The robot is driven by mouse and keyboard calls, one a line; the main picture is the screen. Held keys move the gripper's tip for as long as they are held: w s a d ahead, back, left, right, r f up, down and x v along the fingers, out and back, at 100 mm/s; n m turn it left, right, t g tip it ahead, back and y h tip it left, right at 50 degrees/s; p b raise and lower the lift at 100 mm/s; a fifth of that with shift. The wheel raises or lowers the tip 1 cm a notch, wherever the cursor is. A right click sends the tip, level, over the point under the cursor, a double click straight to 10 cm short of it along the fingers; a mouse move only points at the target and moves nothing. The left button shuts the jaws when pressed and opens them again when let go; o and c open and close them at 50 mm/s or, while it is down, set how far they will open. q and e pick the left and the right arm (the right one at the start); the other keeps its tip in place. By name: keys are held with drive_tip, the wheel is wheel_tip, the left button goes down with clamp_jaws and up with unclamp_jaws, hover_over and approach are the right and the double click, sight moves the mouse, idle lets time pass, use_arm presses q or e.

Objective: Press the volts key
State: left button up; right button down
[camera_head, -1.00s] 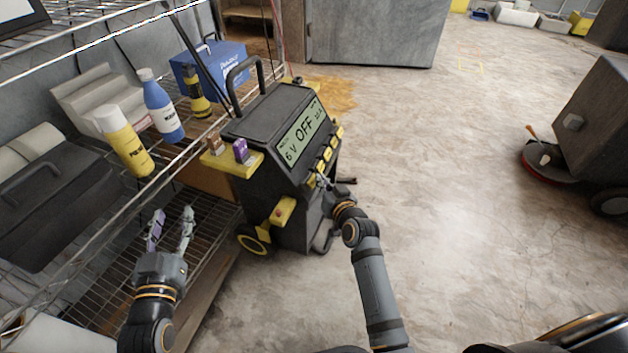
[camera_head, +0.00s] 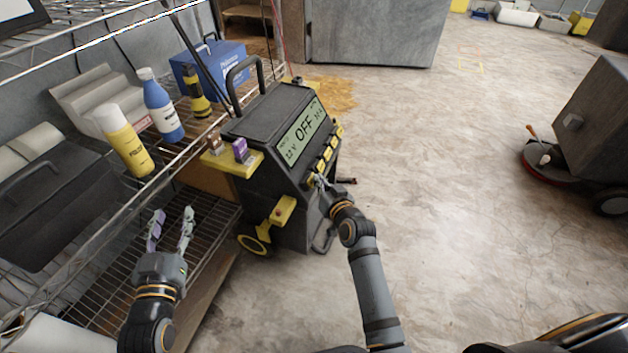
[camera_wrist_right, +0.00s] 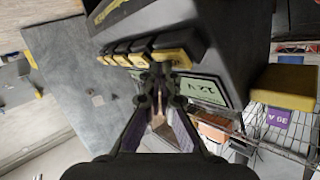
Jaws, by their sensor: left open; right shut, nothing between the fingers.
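The dark charger (camera_head: 285,150) stands on wheels beside the rack. Its tilted green display (camera_head: 303,133) reads "12 V", "OFF" and smaller text at its right. A row of yellow keys (camera_head: 329,155) runs below the display; their labels are too small to read. The volts key is probably the nearest one, at the display's 12 V end; it also shows in the right wrist view (camera_wrist_right: 172,56). My right gripper (camera_head: 317,181) is shut and empty, its tips close to that key; contact cannot be told. My left gripper (camera_head: 172,220) is open and empty beside the rack.
The wire rack (camera_head: 205,225) at left holds a yellow bottle (camera_head: 125,143), a blue-and-white bottle (camera_head: 160,105) and a blue case (camera_head: 212,68). Brown and purple clamps (camera_head: 240,150) sit on the charger's yellow bracket. Floor at right is clear up to a floor machine (camera_head: 590,140).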

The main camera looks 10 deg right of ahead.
drive_tip(key=shift+a, duration=0.1)
idle(0.4)
drive_tip(key=shift+s+d+r+p, duration=0.45)
drive_tip(key=shift+d+p, duration=0.2)
drive_tip(key=shift+p, duration=0.15)
drive_tip(key=s+d+r+p, duration=0.2)
drive_tip(key=d+p, duration=0.1)
drive_tip(key=shift+s+d+r+p, duration=0.15)
drive_tip(key=shift+d+r+p, duration=0.1)
drive_tip(key=shift+r+p, duration=0.1)
